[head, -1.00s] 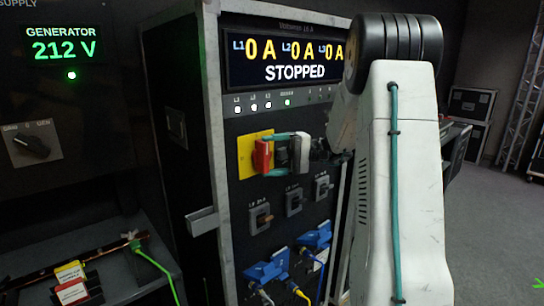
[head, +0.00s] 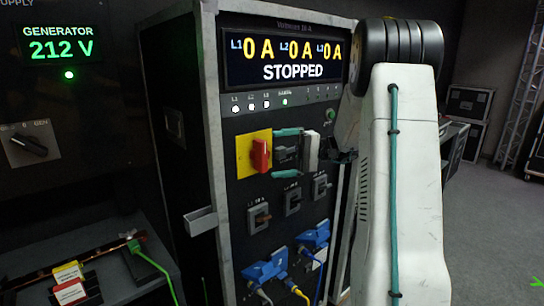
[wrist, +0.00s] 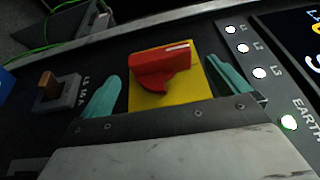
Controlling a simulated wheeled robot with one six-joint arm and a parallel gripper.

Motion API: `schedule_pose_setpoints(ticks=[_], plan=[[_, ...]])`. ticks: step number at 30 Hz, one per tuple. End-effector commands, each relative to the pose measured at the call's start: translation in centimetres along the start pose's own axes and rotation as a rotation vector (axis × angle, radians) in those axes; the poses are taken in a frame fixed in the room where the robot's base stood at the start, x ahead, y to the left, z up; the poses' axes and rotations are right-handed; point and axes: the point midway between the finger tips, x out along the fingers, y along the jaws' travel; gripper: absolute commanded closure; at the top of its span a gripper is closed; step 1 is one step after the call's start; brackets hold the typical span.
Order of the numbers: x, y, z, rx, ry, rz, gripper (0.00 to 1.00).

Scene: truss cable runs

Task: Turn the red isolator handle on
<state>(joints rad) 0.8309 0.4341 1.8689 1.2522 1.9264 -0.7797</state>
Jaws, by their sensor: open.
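The red isolator handle (head: 260,154) sits on a yellow plate (head: 244,158) on the cabinet front. It stands upright in the head view. In the wrist view the handle (wrist: 160,68) lies across the picture, with a white mark at its right end, the end toward the lamps. My gripper (head: 280,153) is open, just right of the handle in the head view, one teal finger higher and one lower. In the wrist view the fingers (wrist: 166,88) stand apart on either side of the handle, with gaps. Nothing is held. The display (head: 285,60) reads 0 A and STOPPED.
Small breaker switches (head: 259,217) sit below the handle, and blue connectors (head: 266,270) with cables lower still. A row of lit lamps (head: 251,106) is above. A metal bracket (head: 200,220) juts from the cabinet's left edge. The generator panel (head: 62,45) reads 212 V.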

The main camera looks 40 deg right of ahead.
Motion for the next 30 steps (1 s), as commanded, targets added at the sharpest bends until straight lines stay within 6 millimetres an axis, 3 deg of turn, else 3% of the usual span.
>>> schedule_pose_setpoints(ticks=[3, 9, 30], plan=[[-2.2, 0.1, 0.0, 0.0, 0.003, 0.0, 0.0], [-4.2, 0.1, 0.0, 0.001, 0.002, 0.0, 0.0], [-3.9, -0.1, 0.2, 0.006, -0.01, 0.013, 0.0]])
